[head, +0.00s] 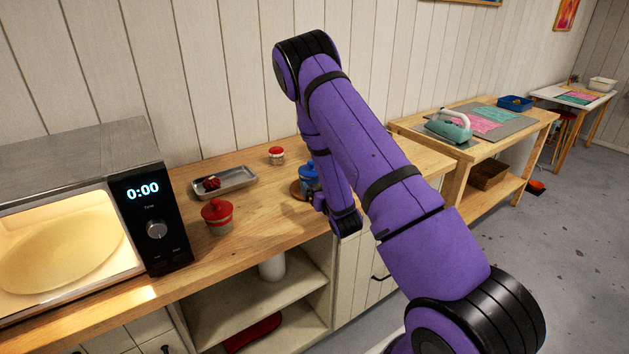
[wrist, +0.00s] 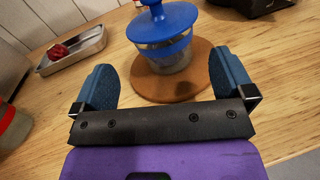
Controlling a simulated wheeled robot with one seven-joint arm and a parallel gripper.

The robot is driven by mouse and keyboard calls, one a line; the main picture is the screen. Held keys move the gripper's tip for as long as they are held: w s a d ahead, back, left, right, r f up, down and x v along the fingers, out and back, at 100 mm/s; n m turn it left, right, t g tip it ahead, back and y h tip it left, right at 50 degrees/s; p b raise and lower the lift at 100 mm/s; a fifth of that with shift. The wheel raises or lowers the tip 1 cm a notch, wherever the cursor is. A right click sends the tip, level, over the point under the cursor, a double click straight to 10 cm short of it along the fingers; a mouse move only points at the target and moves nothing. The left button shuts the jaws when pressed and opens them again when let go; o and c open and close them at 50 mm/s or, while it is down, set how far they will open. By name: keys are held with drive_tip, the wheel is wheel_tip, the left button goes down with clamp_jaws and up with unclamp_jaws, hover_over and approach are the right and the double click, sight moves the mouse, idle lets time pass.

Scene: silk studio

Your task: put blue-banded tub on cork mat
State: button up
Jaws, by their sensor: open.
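The blue-banded tub (wrist: 168,48) is a clear-grey tub with a blue band and a blue knobbed lid. It stands upright on the round brown cork mat (wrist: 196,86) in the wrist view. My gripper (wrist: 164,72) is open, with one finger to either side of the tub and mat and space between the fingers and the tub. In the head view the tub (head: 308,174) and the mat's left edge (head: 296,189) show beside my arm, which hides part of both. My fingers are hidden there.
A red-lidded tub (head: 217,216) stands near the microwave (head: 155,220). A smaller red-lidded tub (head: 276,155) is at the back. A metal tray (head: 238,178) holds a dark red item (head: 211,183). The wooden counter (head: 262,205) is clear between these and the mat.

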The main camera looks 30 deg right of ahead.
drive_tip(key=s, duration=0.4)
drive_tip(key=shift+s+a, duration=0.2)
drive_tip(key=shift+a, duration=0.2)
drive_tip(key=s+a+r+m+g+y, duration=0.1)
drive_tip(key=s+a+r+m+g, duration=0.15)
drive_tip(key=r+m, duration=0.5)
drive_tip(key=s+a+r+m+g, duration=0.1)
drive_tip(key=a+r+m+g, duration=0.15)
drive_tip(key=r+m, duration=0.45)
drive_tip(key=s+a+r+m+g+y, duration=0.1)
drive_tip(key=a+r+m+g, duration=0.15)
drive_tip(key=r+m, duration=0.45)
drive_tip(key=s+a+r+m+g, duration=0.1)
drive_tip(key=s+a+r+m, duration=0.1)
drive_tip(key=s, duration=0.7)
drive_tip(key=s+a+r+m+g+y, duration=0.1)
drive_tip(key=s+r+m, duration=0.4)
drive_tip(key=s, duration=0.5)
drive_tip(key=s+a+r+m+g, duration=0.3)
drive_tip(key=s+a+r+m, duration=0.1)
drive_tip(key=s, duration=0.5)
drive_tip(key=shift+s+a+r, duration=0.35)
drive_tip(key=shift+a+r, duration=0.2)
drive_tip(key=shift+r, duration=0.15)
